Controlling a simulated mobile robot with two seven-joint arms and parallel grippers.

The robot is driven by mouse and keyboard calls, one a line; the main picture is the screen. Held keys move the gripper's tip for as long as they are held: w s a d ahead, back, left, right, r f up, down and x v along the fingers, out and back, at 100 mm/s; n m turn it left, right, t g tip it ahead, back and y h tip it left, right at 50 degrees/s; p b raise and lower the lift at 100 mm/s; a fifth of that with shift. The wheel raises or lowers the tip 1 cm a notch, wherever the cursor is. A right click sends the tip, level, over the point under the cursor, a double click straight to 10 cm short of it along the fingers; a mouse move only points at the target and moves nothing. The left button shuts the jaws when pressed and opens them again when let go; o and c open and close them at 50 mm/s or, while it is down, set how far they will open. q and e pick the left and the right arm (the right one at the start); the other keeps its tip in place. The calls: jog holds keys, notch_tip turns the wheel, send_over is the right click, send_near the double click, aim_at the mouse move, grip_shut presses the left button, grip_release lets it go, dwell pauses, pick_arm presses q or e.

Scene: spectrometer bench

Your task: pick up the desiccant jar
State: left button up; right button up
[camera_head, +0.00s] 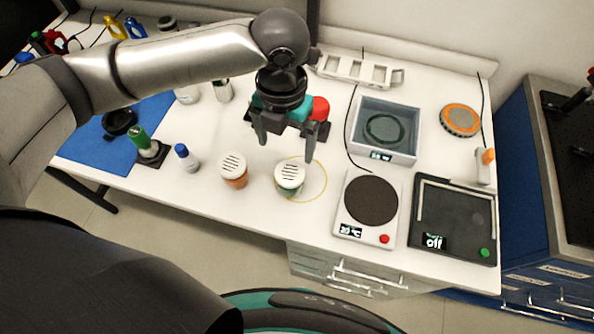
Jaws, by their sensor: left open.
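Two jars with slotted white lids stand upright near the front edge of the white bench. One jar (235,181) has an orange body. The other jar (288,190) has a green body and stands at the left part of a thin yellow ring (326,181) on the bench. I cannot tell from the labels which is the desiccant jar. My left gripper (287,149) is open and empty, pointing down. In the picture its fingers are just above the green jar, and its right fingertip is close to that lid's right side. My right gripper is not in view.
A hot plate (351,218) and a dark flat device reading "off" (455,212) stand to the right. A blue-capped bottle (187,158) stands left of the jars. A grey box (405,150) is at the back right.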

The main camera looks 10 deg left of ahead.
aim_at(287, 172)
pick_arm(q)
notch_tip(287, 172, down, 9)
jog(key=shift+f+b, duration=0.1)
jog(key=shift+b, duration=0.3)
jog(key=shift+s+d+f, duration=0.1)
jog(key=shift+d+f, duration=0.05)
jog(key=shift+f, duration=1.2)
jog(key=shift+d+f, duration=0.15)
jog(key=shift+f, duration=1.15)
jog(key=c, duration=1.3)
jog(key=shift+c, duration=0.5)
jog(key=shift+r, duration=0.2)
